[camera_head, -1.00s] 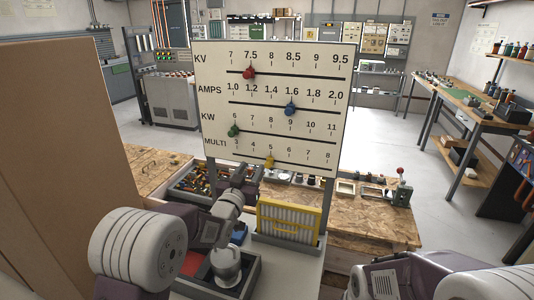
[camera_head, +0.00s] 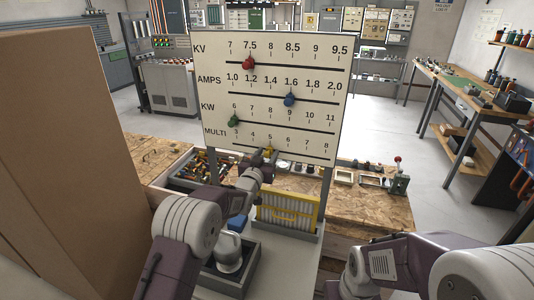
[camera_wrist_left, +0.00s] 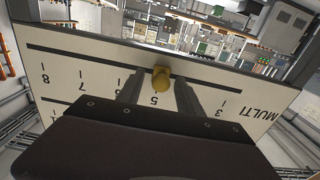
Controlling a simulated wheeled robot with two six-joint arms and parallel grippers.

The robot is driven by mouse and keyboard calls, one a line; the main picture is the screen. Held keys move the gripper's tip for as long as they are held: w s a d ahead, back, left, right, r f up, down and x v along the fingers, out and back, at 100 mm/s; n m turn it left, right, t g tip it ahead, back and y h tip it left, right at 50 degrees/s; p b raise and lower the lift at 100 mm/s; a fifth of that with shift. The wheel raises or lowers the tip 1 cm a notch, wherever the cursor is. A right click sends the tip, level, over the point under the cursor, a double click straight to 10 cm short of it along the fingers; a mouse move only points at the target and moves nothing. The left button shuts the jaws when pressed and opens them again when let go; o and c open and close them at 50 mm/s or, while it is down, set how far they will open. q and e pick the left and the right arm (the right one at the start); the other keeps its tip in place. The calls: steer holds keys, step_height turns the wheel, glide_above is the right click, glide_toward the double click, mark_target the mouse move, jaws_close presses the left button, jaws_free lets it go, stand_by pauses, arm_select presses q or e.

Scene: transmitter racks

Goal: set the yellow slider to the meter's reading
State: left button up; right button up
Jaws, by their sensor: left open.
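The yellow slider (camera_head: 268,151) is on the bottom MULTI row of the white scale board (camera_head: 300,116), at about the 5 mark. My left gripper (camera_head: 265,162) is open just in front of the board. Its two fingers (camera_wrist_left: 158,92) stand either side of the knob, and I cannot tell whether they touch it. My right arm is at the lower right, with its gripper out of view. I cannot pick out a readable meter.
The board also carries a red slider (camera_head: 248,63), a blue slider (camera_head: 289,100) and a green slider (camera_head: 234,120) on the rows above. A yellow-framed rack (camera_head: 288,211) stands below the board. A brown panel (camera_head: 70,160) closes off the left side.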

arm_select(q)
steer(key=shift+w+f, duration=0.15)
steer(key=shift+w, duration=0.05)
steer(key=shift+s, duration=0.1)
jaws_close()
stand_by(1.0)
steer(key=shift+d, duration=0.1)
